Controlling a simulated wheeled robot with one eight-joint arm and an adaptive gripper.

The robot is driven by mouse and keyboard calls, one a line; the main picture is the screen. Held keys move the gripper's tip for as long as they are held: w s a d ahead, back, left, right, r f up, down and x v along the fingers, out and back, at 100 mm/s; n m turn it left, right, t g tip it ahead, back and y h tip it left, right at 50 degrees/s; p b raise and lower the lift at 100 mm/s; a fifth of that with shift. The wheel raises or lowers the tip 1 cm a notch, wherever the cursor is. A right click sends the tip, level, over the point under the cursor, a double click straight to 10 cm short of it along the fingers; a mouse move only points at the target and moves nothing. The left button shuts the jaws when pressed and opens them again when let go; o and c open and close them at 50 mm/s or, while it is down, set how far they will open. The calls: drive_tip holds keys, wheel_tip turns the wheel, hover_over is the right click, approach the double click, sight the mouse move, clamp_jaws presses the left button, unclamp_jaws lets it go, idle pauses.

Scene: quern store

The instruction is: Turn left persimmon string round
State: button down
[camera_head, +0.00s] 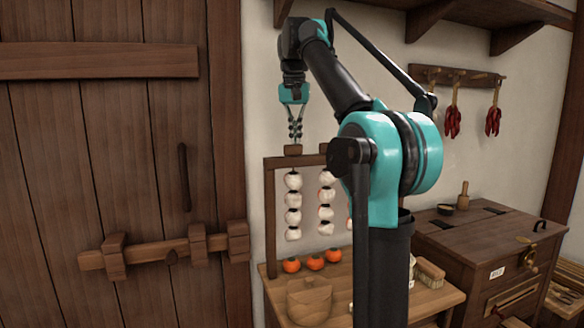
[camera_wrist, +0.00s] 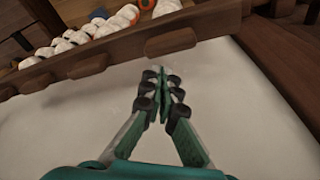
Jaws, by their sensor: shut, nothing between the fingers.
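The left persimmon string (camera_head: 293,206) hangs from the left end of a wooden rack, several whitish fruits in a column below a wooden block (camera_head: 293,150). My gripper (camera_head: 295,136) points down just above that block. Its fingers are together and empty. In the wrist view my gripper (camera_wrist: 161,78) is over pale wall, just short of the rack's rail (camera_wrist: 125,55) and a wooden block (camera_wrist: 170,42) on it. Whether the fingertips touch the block cannot be told. White fruits (camera_wrist: 70,40) show beyond the rail. A second string (camera_head: 326,204) hangs to the right; a third is mostly hidden by my arm.
Orange persimmons (camera_head: 314,263) and a lidded wooden container (camera_head: 309,300) are on the bench below. A plank door (camera_head: 110,180) with a wooden bolt is at left. A wooden chest (camera_head: 480,245) stands at right, with a brush (camera_head: 430,273) nearby. Red peppers (camera_head: 453,122) hang on the wall.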

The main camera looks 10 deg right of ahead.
drive_tip(key=shift+f, duration=1.45)
